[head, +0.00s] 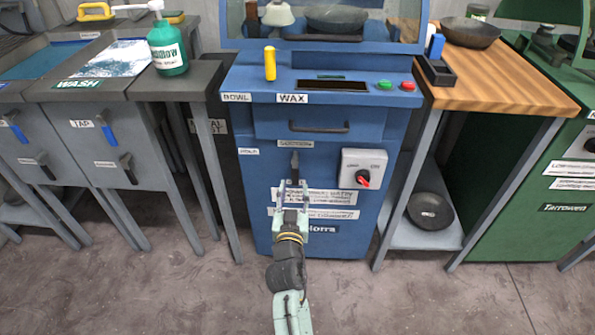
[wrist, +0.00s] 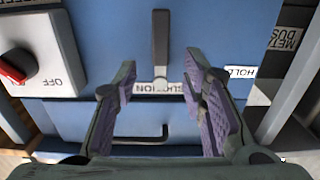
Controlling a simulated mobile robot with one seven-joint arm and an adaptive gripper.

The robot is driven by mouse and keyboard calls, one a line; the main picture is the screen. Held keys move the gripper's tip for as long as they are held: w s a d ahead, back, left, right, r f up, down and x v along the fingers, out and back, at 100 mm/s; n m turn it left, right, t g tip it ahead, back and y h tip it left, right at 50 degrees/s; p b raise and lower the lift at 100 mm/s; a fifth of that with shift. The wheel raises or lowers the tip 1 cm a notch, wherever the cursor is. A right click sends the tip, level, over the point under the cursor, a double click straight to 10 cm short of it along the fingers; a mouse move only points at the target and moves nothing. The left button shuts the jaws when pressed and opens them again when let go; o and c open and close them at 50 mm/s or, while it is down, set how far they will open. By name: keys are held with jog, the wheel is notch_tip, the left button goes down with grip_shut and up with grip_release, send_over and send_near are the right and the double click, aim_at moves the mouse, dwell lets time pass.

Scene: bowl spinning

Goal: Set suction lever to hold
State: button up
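The suction lever (head: 294,163) is a dark grey handle on the front of the blue cabinet, below the "SUCTION" label (head: 295,144). It hangs straight down. A small white label (head: 248,151) sits to its left; in the wrist view, which is turned over, it reads "HOLD" (wrist: 241,72) and is on the right. My gripper (head: 293,186) is open and empty, just below and in front of the lever. In the wrist view my gripper (wrist: 160,75) has purple-padded fingers spread either side of the lever (wrist: 160,45). I see no contact.
A grey box with a red rotary knob (head: 363,178) is right of the lever; "OFF" shows beside it in the wrist view. A drawer handle (head: 319,127) is above. A yellow object (head: 270,63) stands on the cabinet top. A wooden-topped table (head: 490,85) adjoins at right.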

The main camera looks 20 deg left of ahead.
aim_at(295, 174)
jog(key=p+x, duration=0.1)
jog(key=x, duration=0.6)
jog(key=shift+w+a+p, duration=0.2)
jog(key=shift+w+p, duration=0.15)
jog(key=shift+p, duration=0.05)
jog(key=shift+c, duration=0.2)
grip_shut()
